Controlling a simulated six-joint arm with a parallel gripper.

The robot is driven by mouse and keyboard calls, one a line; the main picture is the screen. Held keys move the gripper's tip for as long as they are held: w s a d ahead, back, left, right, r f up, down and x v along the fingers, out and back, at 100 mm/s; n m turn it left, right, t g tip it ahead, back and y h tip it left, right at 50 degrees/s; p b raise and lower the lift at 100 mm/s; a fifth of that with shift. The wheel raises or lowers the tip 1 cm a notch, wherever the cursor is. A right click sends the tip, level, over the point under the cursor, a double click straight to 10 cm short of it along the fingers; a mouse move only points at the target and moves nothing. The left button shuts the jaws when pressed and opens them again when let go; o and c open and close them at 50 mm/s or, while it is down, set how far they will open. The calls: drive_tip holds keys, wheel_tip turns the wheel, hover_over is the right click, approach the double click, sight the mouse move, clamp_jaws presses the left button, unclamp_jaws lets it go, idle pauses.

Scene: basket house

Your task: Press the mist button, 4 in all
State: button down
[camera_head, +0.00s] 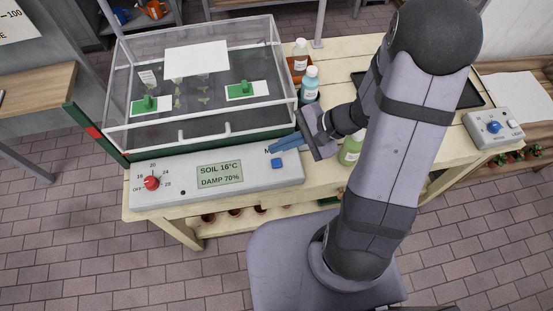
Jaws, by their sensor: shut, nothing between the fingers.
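The grey control panel (225,188) lies along the front of the bench. Its blue mist button (278,163) sits near the right end, under a label mostly hidden by my gripper. The panel's display (220,174) reads SOIL 16°C and DAMP 70%. A red dial (152,183) with temperature marks is at its left. My gripper (270,148) is shut and empty, with its blue fingers pointing left just above and behind the button. A gap or contact between fingertips and button cannot be told for certain, but the button's face is clear of them.
A clear-lidded propagator (200,125) with seedlings stands behind the panel. Bottles, including a teal one (310,85) and a green one (350,150), stand near my wrist. A second control box (493,127) with a blue knob is at the far right. Free space lies in front of the panel.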

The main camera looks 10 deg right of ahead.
drive_tip(key=r+m+g+p, duration=0.1)
drive_tip(key=m, duration=0.3)
drive_tip(key=r+m+g+p, duration=0.1)
drive_tip(key=m+p, duration=0.1)
drive_tip(key=m, duration=0.2)
drive_tip(key=r+m+g+p, duration=0.1)
drive_tip(key=m+p, duration=0.1)
drive_tip(key=m, duration=0.3)
drive_tip(key=shift+w+d+g, duration=0.25)
drive_tip(key=shift+w+g, duration=0.05)
drive_tip(key=shift+w, duration=0.1)
drive_tip(key=shift+f, duration=0.15)
drive_tip(key=b, duration=0.7)
hover_over(281, 161)
wheel_tip(281, 161, down, 6)
drive_tip(key=shift+f, duration=0.1)
drive_tip(key=shift+f+b, duration=0.7)
drive_tip(key=shift+f, duration=0.5)
